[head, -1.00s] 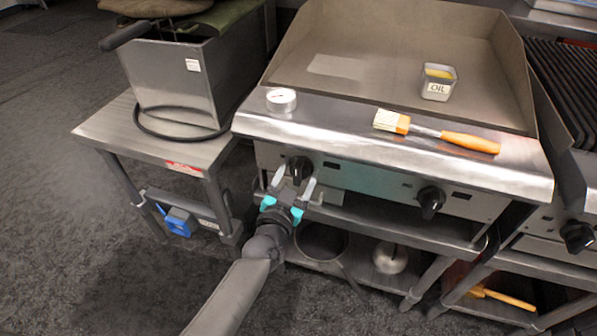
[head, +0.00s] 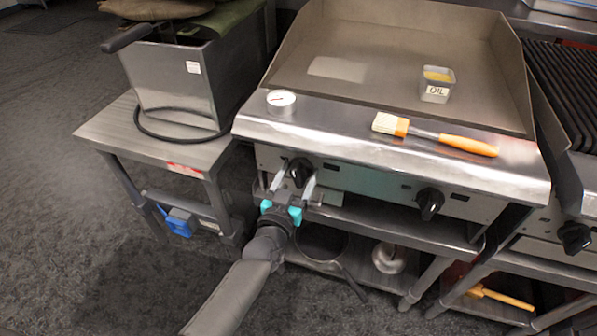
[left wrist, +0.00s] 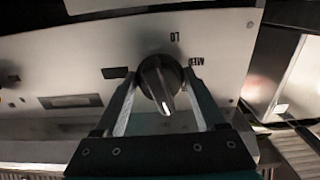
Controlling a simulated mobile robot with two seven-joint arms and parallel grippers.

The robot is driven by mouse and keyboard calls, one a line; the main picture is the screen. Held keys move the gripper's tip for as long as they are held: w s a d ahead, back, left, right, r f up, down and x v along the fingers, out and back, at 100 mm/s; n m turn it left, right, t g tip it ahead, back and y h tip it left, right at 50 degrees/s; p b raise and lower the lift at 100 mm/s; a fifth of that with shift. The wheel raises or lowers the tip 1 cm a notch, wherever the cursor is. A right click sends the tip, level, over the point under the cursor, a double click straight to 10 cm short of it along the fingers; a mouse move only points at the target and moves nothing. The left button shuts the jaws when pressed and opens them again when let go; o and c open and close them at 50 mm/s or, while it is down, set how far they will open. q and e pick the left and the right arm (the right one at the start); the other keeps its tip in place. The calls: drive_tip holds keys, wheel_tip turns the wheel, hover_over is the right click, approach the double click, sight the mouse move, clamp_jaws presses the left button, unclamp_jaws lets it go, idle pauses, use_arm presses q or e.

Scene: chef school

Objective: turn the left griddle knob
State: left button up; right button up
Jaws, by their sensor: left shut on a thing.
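The left griddle knob (head: 300,171) is black and sits on the left of the griddle's front panel. In the left wrist view the knob (left wrist: 158,80) shows between the two fingers, with a pale pointer line on its face and printed marks beside it. My left gripper (head: 293,183) is shut on this knob, one finger on each side. It also shows in the left wrist view (left wrist: 160,105). The griddle (head: 390,50) has a second black knob (head: 430,203) further right. My right gripper is not in view.
A brush (head: 435,135), an oil container (head: 437,84) and a round gauge (head: 281,100) rest on the griddle top. A steel side table (head: 125,140) with a fryer box (head: 180,85) stands to the left. A shelf (head: 400,225) runs below the knobs.

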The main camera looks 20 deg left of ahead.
use_arm(q)
drive_tip(key=n, duration=0.4)
drive_tip(key=shift+n+p, duration=0.3)
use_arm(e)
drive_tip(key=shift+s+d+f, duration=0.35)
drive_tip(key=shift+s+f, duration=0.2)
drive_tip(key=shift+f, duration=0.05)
use_arm(q)
drive_tip(key=o, duration=1.1)
drive_tip(key=shift+c, duration=0.2)
drive_tip(key=shift+s, duration=0.5)
drive_tip(key=s+p, duration=0.4)
drive_tip(key=s, duration=1)
drive_tip(key=shift+s+a, duration=0.15)
drive_tip(key=shift+a, duration=0.1)
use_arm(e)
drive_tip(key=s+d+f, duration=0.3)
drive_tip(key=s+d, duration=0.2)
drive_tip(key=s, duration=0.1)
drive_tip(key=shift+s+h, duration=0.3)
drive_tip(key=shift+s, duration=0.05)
